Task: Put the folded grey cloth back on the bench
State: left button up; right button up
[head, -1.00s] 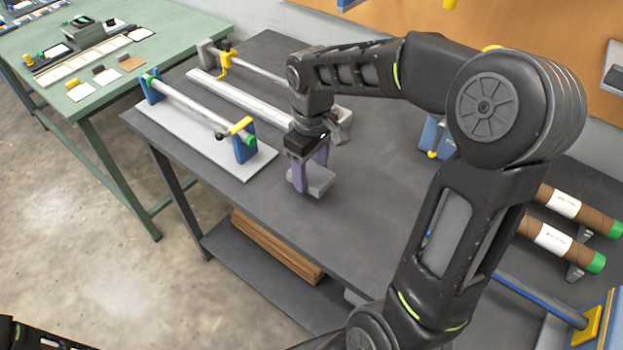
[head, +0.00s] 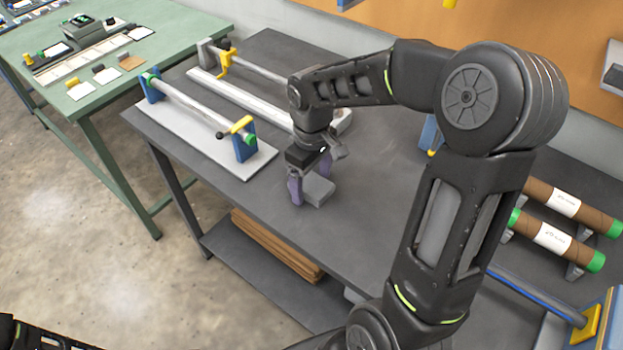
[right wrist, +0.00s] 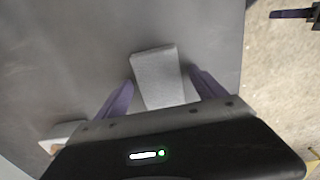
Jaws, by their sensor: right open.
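The folded grey cloth (head: 319,191) is a small light-grey block on the dark bench top (head: 375,215), near its front edge. It looks flat on the bench. My right gripper (head: 309,176) is right over the cloth, its two purple fingers pointing down and apart. In the right wrist view the cloth (right wrist: 158,78) lies between the open fingers (right wrist: 160,95), with gaps on both sides; its near end is hidden by the gripper body. A purple finger of my left gripper (right wrist: 291,13) shows over the floor in that view; its opening is unclear.
A blue-ended roller stand on a pale board (head: 195,125) and a long pale bar (head: 240,100) are left of the gripper. Brown tubes with green ends (head: 552,237) lie at the right. A green table (head: 165,60) stands at the far left. Bench space around the cloth is clear.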

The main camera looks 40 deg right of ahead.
aim_at(311, 184)
notch_tip(311, 184, up, 12)
jog(key=shift+r, duration=0.2)
dwell(0.5)
jog(key=shift+a+f, duration=0.1)
dwell(0.5)
